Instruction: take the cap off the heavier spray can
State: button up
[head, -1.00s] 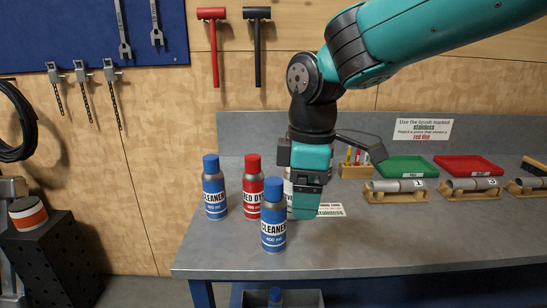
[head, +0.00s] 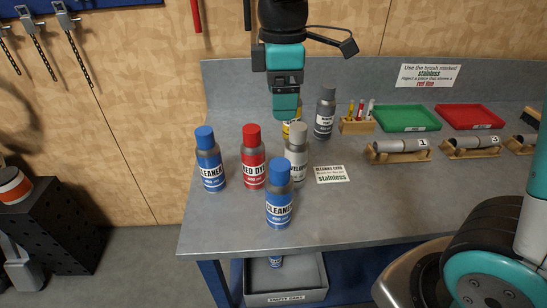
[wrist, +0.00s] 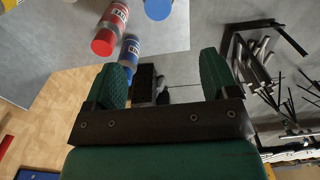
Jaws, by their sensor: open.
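Two blue CLEANER cans stand upright on the bench, one at the left (head: 212,172) and one nearer the front edge (head: 279,208). Both wear blue caps and look alike; I cannot tell by sight which is heavier. In the head view my gripper (head: 286,108) is above the bench, beyond the cans, in front of a mostly hidden yellow can (head: 292,128). In the wrist view its fingers (wrist: 160,78) are apart with nothing held. That view shows a blue can (wrist: 130,48) and a blue cap (wrist: 158,8) beyond the fingers.
A dark can (head: 325,115) stands behind. A bin marked for empty cans (head: 285,298) below holds a blue can (head: 276,262). The bench's front right is clear.

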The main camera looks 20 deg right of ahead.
jog(key=p, duration=0.3)
send_near(280, 164)
notch_tip(280, 164, down, 5)
jog(key=shift+s+f, duration=0.1)
jog(key=shift+s, duration=0.05)
jog(key=shift+w+f+p, duration=0.2)
jog(key=shift+f+p, duration=0.75)
jog(key=shift+f, duration=1.7)
jog(key=c, duration=1)
